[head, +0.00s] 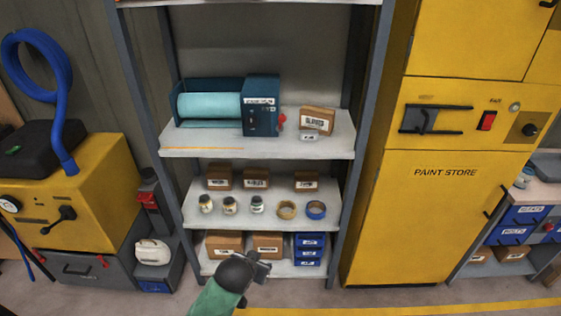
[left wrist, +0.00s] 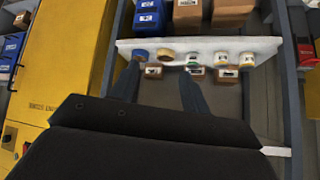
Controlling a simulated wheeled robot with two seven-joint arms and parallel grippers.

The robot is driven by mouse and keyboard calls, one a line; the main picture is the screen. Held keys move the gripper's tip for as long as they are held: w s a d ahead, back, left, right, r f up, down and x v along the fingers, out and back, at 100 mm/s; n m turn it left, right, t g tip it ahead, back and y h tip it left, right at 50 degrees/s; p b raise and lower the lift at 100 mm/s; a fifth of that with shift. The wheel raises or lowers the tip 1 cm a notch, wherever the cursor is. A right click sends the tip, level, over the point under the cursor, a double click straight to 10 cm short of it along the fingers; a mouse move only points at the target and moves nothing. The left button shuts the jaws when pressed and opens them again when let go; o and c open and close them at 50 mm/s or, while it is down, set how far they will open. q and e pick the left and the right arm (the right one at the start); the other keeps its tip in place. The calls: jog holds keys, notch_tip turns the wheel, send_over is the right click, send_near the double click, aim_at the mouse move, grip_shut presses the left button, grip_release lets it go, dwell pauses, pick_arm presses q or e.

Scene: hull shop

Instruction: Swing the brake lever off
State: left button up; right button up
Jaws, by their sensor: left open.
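A teal roll dispenser (head: 222,104) with a pale blue-green roll stands on the upper shelf. A small red part (head: 282,120), which may be the brake lever, sticks out at the right side of its end housing (head: 261,104); its exact position is too small to tell. My left gripper (head: 262,268) is low in front of the bottom shelf, well below the dispenser and touching nothing that I can see. In the left wrist view its fingers (left wrist: 160,75) are apart and empty. The dispenser is not visible there. My right gripper is not in view.
The grey shelf unit (head: 182,214) holds jars, tape rolls and boxes below the dispenser. A labelled carton (head: 317,121) stands right of the red part. The yellow paint store (head: 430,220) is to the right, a yellow machine (head: 95,205) to the left.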

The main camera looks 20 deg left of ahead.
pick_arm(q)
jog(key=w+a+r+t, duration=0.1)
jog(key=w+r+t, duration=0.1)
jog(key=w+r, duration=0.5)
jog(key=w+a+r+t, duration=0.1)
jog(key=w+r+t, duration=0.25)
jog(key=w, duration=0.75)
jog(key=t+h, duration=0.2)
jog(key=t, duration=0.2)
send_near(281, 120)
jog(key=w, duration=0.3)
jog(key=w+p, duration=0.1)
jog(key=w, duration=0.1)
jog(key=w+p, duration=0.1)
jog(key=w, duration=0.1)
jog(key=w+d+p, duration=0.1)
jog(key=w, duration=0.1)
jog(key=shift+r, duration=0.15)
jog(key=shift+w, duration=0.4)
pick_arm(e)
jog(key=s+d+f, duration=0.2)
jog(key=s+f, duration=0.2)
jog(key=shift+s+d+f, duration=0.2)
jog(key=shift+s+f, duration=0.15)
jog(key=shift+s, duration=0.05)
pick_arm(q)
grip_shut()
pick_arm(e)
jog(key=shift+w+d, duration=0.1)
